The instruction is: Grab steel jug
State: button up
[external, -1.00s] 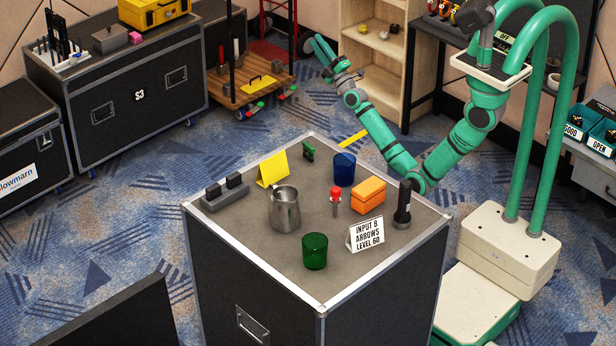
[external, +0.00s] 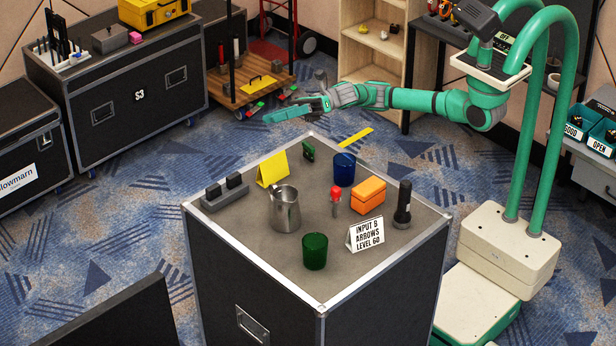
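The steel jug (external: 285,209) stands upright on the grey top of the black flight case (external: 240,225), left of the middle. Its open mouth faces up and its handle side is toward the upper left. My gripper (external: 280,114) is raised beyond the far edge of the case, above and behind the jug in the picture, with its fingers pointing left. It is well apart from the jug and nothing shows in it. The fingers overlap from this side, so their opening is unclear.
Around the jug are a yellow folded card (external: 272,170), a grey block (external: 226,190), a green glass (external: 315,251), a blue cup (external: 344,169), a red-topped item (external: 336,201), an orange box (external: 368,195), a black flashlight (external: 403,205) and a white sign (external: 364,233).

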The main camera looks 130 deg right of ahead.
jog(key=a+f+n+g, duration=0.2)
jog(key=a+f+g, duration=0.1)
jog(key=f, duration=0.8)
jog(key=g+h, duration=0.1)
jog(key=g, duration=0.2)
send_near(275, 188)
jog(key=d+f, duration=0.1)
jog(key=w+d+f, duration=0.1)
jog(key=f, duration=0.1)
jog(key=w+d+f, duration=0.1)
jog(key=shift+f, duration=0.15)
jog(key=x, duration=0.5)
jog(key=shift+w+d+f, duration=0.1)
jog(key=shift+w+f, duration=0.05)
jog(key=shift+w, duration=0.1)
jog(key=x, duration=0.3)
jog(key=shift+w+d+f, duration=0.15)
jog(key=shift+w+d, duration=0.1)
jog(key=shift+d, duration=0.2)
jog(key=shift+w+d+f, duration=0.15)
jog(key=shift+w+f, duration=0.1)
jog(key=shift+w, duration=0.35)
jog(key=shift+c, duration=0.6)
grip_shut()
jog(key=shift+r, duration=0.1)
